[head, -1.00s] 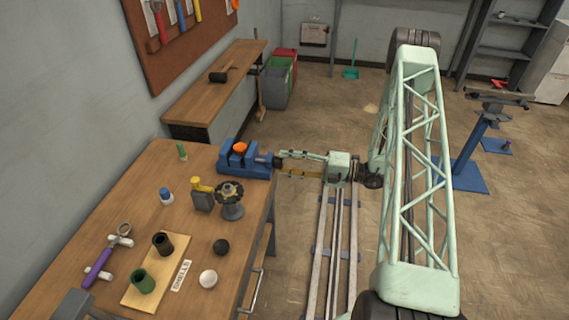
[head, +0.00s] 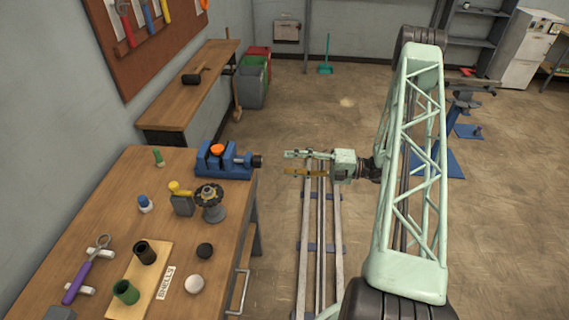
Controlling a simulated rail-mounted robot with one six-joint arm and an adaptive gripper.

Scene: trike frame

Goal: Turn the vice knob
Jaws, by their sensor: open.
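The blue vice (head: 225,162) is mounted at the far right corner of the wooden workbench in the head view. An orange object (head: 217,149) sits between its jaws. The dark vice knob (head: 257,161) sticks out from the vice's right end, past the bench edge. My gripper (head: 288,162) is open and empty, its two long fingers pointing left toward the knob. A small gap of open floor shows between the fingertips and the knob; they are apart.
The workbench (head: 215,262) also holds a dark round fixture (head: 210,202), a yellow-topped grey block (head: 181,198), cups on a wooden board (head: 152,285) and a purple-handled tool (head: 80,275). Rails (head: 321,220) run on the floor below my gripper.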

